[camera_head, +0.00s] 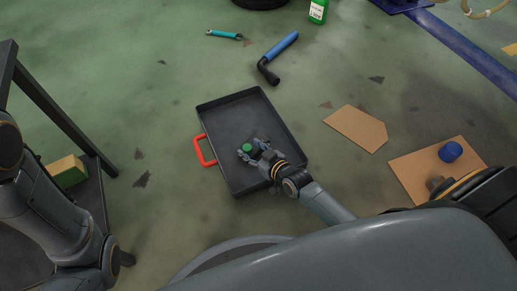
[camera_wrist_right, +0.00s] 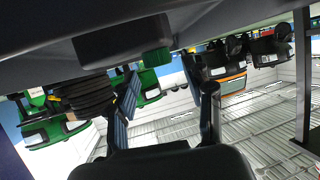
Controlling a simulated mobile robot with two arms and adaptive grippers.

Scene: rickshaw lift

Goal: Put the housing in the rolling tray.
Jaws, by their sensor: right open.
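The black rolling tray (camera_head: 236,110) with a red handle lies on the floor in the middle of the head view. A small dark part with a green end, which looks like the housing (camera_head: 247,149), is inside the tray. My right gripper (camera_head: 254,151) is over the tray, right beside this part, with its fingers apart. In the right wrist view the dark part with the green end (camera_wrist_right: 157,61) shows beyond the open fingers of the right gripper (camera_wrist_right: 168,98). I cannot tell whether a finger touches it. My left arm shows at left, but its gripper is out of view.
A blue-handled tool (camera_head: 280,53) and a teal wrench (camera_head: 224,34) lie beyond the tray. Cardboard pieces (camera_head: 357,128) lie at right, one under a blue cap (camera_head: 450,151). A green bottle (camera_head: 318,10) stands at the back. A dark frame with a yellow-green box (camera_head: 67,172) is at left.

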